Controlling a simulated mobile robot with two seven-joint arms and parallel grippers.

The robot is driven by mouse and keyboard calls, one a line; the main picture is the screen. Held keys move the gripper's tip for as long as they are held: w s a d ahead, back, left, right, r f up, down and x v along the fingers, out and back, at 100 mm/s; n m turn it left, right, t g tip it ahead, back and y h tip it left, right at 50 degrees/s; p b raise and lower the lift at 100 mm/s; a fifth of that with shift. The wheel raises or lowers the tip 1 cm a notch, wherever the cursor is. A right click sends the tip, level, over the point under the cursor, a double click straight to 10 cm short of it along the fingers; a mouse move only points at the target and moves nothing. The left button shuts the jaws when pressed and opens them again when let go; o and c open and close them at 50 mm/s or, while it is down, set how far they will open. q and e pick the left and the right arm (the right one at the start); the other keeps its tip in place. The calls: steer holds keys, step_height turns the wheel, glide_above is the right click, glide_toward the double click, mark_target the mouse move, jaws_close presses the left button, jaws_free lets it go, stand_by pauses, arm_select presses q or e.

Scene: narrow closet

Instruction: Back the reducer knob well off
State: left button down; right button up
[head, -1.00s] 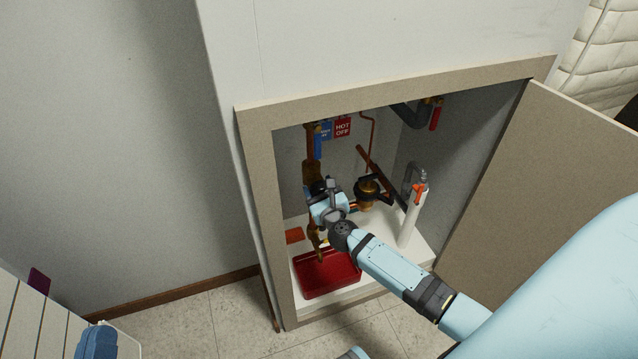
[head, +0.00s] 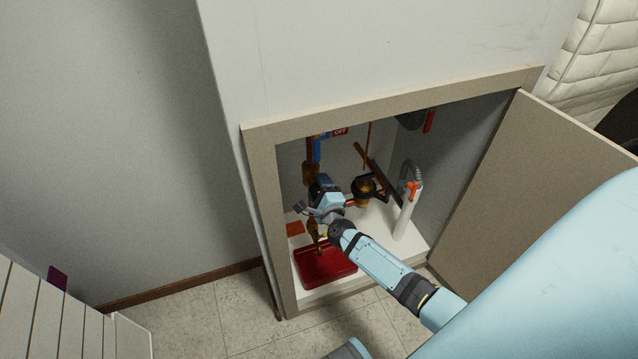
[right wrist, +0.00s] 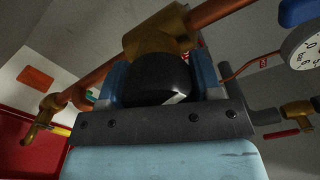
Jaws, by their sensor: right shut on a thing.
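The reducer knob (right wrist: 160,82) is black and rounded, just below a brass body (right wrist: 156,36) on a copper pipe in the right wrist view. My right gripper (right wrist: 162,76) is shut on the knob, with a light-blue finger on each side of it. In the head view, my right gripper (head: 324,188) reaches into the open closet at the left-hand pipe and hides the knob. A white-faced gauge (right wrist: 304,48) shows at the right wrist view's upper right edge. My left gripper is not in view.
A red tray (head: 330,281) lies on the white closet floor under the pipework. A white upright pipe with an orange-red handle (head: 413,190) stands to the right, near a brass-and-black fitting (head: 365,190). The closet door (head: 530,190) stands open at right.

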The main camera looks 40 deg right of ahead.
steer(key=shift+r+n+p, duration=0.15)
steer(key=shift+n+p, duration=0.35)
steer(key=shift+n, duration=0.5)
arm_select(q)
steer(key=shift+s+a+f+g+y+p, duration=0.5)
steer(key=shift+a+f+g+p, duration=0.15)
steer(key=shift+p, duration=0.35)
arm_select(e)
steer(key=shift+n, duration=2)
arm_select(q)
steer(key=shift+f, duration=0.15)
arm_select(e)
steer(key=o, duration=0.9)
